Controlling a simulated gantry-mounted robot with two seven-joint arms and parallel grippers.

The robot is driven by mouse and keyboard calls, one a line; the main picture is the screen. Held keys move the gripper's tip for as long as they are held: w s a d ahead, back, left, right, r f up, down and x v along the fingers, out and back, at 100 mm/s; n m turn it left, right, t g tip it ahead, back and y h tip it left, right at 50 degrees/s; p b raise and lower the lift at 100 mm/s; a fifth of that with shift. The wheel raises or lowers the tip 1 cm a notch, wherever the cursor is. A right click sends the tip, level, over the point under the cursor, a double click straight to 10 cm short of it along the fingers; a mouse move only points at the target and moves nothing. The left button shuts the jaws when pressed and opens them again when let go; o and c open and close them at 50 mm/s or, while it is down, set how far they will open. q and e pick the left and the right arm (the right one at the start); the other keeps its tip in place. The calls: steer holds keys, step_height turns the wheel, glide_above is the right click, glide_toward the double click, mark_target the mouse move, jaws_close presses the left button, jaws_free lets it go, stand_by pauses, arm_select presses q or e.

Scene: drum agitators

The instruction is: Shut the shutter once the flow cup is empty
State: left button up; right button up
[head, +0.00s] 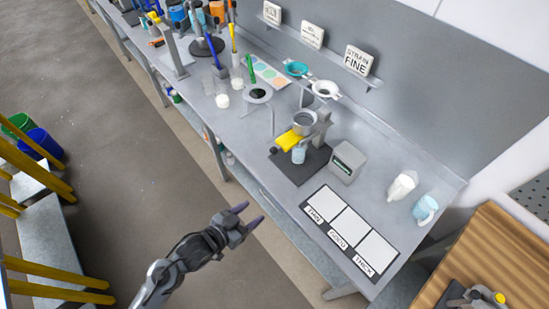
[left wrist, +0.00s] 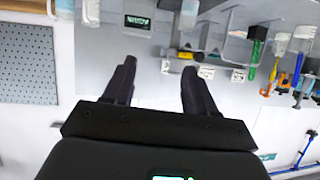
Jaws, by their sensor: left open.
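The flow cup (head: 304,122) is a grey metal cup held on a stand with a dark base (head: 290,172). The yellow shutter (head: 289,140) sticks out to the left just under it. A small pale-blue beaker (head: 299,154) stands below. Whether liquid is in the flow cup or running out cannot be told. My left gripper (head: 251,214) is open and empty, in front of the bench edge and apart from the stand. In the left wrist view, its fingers (left wrist: 160,68) hold nothing, and a yellow part, probably the shutter (left wrist: 188,16), shows at the top. My right gripper is not in view.
A grey timer box (head: 347,160) stands right of the stand. A THIN/GOOD/THICK card (head: 350,232) lies in front. White and pale-blue jugs (head: 402,186) stand at right. Strainers (head: 324,89), beakers and stirrers fill the bench further back.

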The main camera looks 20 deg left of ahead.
arm_select(q)
steer(key=w+a+f+m+t+h+b, duration=0.2)
steer(key=w+a+f+m+h+b, duration=0.15)
steer(key=w+f+b, duration=0.4)
steer(key=t+b, duration=0.1)
steer(key=b, duration=0.6)
glide_toward(271, 153)
steer(key=shift+m, duration=0.25)
steer(key=x, duration=1)
steer(key=shift+w+d+r, duration=0.1)
steer(key=shift+w+d, duration=0.15)
steer(key=shift+w, duration=0.05)
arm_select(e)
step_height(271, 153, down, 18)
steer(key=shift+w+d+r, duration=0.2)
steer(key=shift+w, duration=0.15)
arm_select(q)
jaws_close()
